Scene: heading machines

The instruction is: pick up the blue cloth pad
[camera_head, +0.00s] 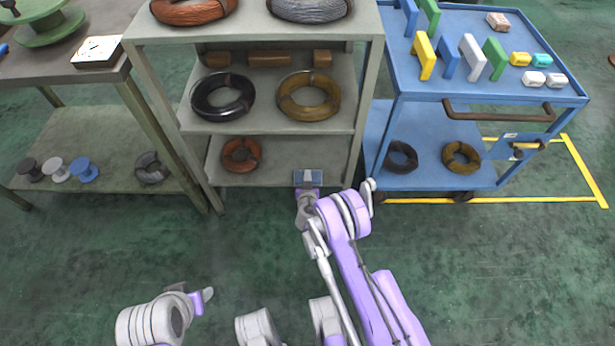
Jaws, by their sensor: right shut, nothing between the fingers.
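A small flat dark-blue rectangle (300,175), which looks like the blue cloth pad, is at the front right edge of the middle rack's lowest shelf. My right gripper (308,176) reaches up to it, and its pale fingers overlap the middle of the pad in the picture. They are shut with nothing between them; whether they touch the pad I cannot tell. My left gripper (207,294) is low at the left, over the floor and far from the pad. It is seen side-on, so its opening does not show.
The grey rack (270,118) holds several wire coils. A blue cart (485,95) at the right carries coloured upright blocks, small boxes and two coils below. A table (60,65) at the left has spools beneath it. The green floor in front is clear.

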